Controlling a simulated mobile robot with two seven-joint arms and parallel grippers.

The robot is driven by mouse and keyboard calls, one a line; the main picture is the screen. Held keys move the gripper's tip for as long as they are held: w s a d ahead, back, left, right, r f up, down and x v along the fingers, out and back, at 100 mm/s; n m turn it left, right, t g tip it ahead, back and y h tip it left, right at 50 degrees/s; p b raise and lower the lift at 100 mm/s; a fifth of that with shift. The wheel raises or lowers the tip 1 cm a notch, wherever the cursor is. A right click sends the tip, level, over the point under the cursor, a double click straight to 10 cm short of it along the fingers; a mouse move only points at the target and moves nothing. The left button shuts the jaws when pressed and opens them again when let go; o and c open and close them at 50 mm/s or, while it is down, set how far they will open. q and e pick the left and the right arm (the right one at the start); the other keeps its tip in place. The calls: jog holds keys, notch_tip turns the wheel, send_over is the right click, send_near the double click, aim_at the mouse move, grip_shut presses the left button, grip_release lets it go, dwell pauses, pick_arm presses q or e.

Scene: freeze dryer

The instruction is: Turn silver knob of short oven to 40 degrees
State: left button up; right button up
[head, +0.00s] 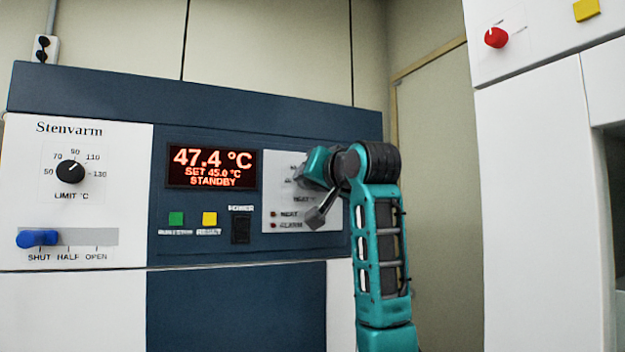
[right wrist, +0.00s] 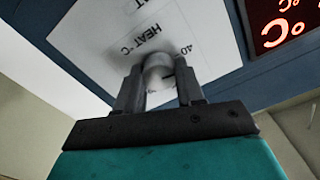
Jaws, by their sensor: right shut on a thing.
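The short oven (head: 250,110) has a dark blue front and white panels, one marked Stenvarm. Its red display (head: 211,168) reads 47.4 °C, SET 45.0 °C, STANDBY. The silver knob (right wrist: 158,67) sits on the light HEAT °C panel (right wrist: 100,35), with a 40 mark beside it in the right wrist view. My right gripper (right wrist: 160,80) is shut on this knob, one finger on each side. In the head view my right gripper (head: 314,190) and wrist cover the knob and most of its scale, so its pointer cannot be read. My left gripper is not in view.
At the oven's left are a black LIMIT °C knob (head: 70,172) and a blue slider (head: 37,238) at SHUT. Green (head: 176,218) and yellow (head: 210,219) buttons and a black power switch (head: 241,229) lie left of my gripper. A tall white unit (head: 535,180) stands at right.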

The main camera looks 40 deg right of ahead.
jog(key=shift+n, duration=1.2)
jog(key=o, duration=1)
jog(key=shift+o, duration=0.2)
jog(key=shift+s, duration=0.1)
jog(key=b+v, duration=0.2)
jog(key=v, duration=1)
jog(key=shift+s, duration=0.4)
jog(key=shift+a, duration=0.1)
